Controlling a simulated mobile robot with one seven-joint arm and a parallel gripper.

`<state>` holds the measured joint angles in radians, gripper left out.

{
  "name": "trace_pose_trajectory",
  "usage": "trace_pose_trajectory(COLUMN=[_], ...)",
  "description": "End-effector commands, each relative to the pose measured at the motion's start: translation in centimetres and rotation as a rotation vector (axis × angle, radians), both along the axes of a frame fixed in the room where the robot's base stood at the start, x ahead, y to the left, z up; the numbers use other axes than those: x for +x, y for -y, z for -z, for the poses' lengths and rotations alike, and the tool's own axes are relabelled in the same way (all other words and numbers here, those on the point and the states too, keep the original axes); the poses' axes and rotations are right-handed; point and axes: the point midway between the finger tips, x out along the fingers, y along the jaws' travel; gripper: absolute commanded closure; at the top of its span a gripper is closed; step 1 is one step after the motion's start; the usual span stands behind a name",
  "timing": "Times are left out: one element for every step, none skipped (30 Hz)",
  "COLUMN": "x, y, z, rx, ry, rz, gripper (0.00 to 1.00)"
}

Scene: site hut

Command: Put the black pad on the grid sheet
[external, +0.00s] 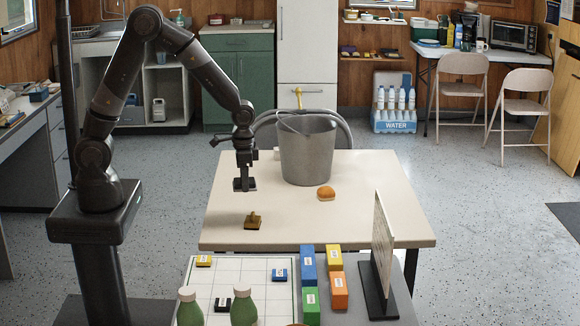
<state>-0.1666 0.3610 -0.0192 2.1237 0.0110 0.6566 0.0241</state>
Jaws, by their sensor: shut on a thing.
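My gripper (244,175) points down above the left part of the cream table. It is shut on a small, dark, flat block that looks like the black pad (244,186), held clear of the tabletop. The white grid sheet (229,273) lies on the nearer surface, in front of and below the gripper. On the sheet are a yellow piece (204,261), a blue piece (280,275) and a black piece (222,304), each with a pale label. Two green bottles hide part of the sheet's near side.
A grey bucket (306,150) and a bun-like object (326,193) stand on the cream table (370,215). A brown handled block (252,221) lies nearer. Green bottles (243,309), coloured boxes (308,268) and an upright board (381,250) crowd the near surface.

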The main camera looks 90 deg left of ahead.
Motion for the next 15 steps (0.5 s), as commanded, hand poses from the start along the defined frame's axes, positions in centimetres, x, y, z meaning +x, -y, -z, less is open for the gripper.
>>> trace_pose_trajectory(x=[0.0, -0.1, -0.1, -0.1, 0.0, 0.1, 0.2, 0.4, 0.6, 0.9, 1.1, 1.5, 1.8, 2.2, 2.6], y=[0.2, 0.3, 0.3, 0.4, 0.5, 0.7, 0.9, 1.2, 1.8, 2.4, 3.0, 4.0, 4.9, 5.7, 7.0], z=[-0.1, -0.2, -0.2, -0.2, -0.2, -0.2, -0.2, -0.2, -0.2, -0.2, -0.2, -0.2, -0.2, -0.2, -0.2], rx=[0.0, 0.0, 0.0, 0.0, 0.0, 0.0, 0.0, 0.0, -0.001, -0.001, -0.001, -0.002, -0.002, -0.002, -0.003], ry=[0.0, 0.0, 0.0, 0.0, 0.0, -0.001, -0.001, -0.001, -0.001, -0.001, -0.001, -0.002, -0.002, -0.001, -0.001], rz=[0.001, 0.001, 0.001, 0.001, 0.001, 0.003, 0.004, 0.005, 0.007, 0.009, 0.011, 0.014, 0.016, 0.019, 0.022], gripper=[0.57, 0.57, 0.57, 0.57, 0.57, 0.57, 0.57, 0.57, 0.57, 0.57, 0.57, 0.57, 0.57, 0.57, 0.57])
